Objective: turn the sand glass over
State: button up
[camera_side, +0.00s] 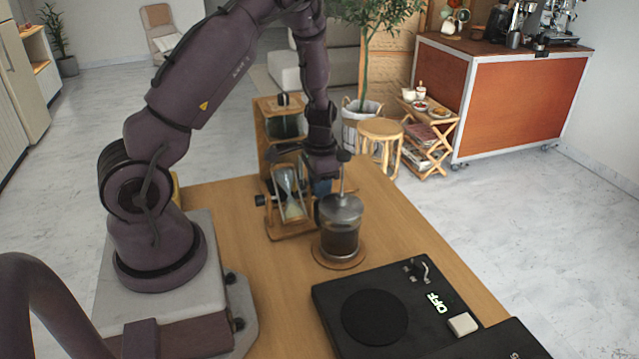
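The sand glass (287,183) sits in a wooden stand (290,234) with a dark knob at its left side. Pale sand (293,210) shows in its lower bulb, and the glass leans slightly. My gripper (322,178) is low, just right of the sand glass and behind the French press. Its fingertips are mostly hidden, so I cannot tell whether they are open or whether they touch the sand glass.
A French press (340,228) stands on a round wooden coaster (328,262), close in front of my gripper. A wooden holder (264,125) with a dark glass vessel (285,126) stands behind. A black hot plate (375,317) reading OFF lies at front right.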

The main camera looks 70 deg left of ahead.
jog(key=shift+a+h, duration=0.1)
jog(key=shift+h, duration=0.7)
jog(key=o, duration=0.9)
notch_tip(320, 180, up, 13)
jog(key=a, duration=0.1)
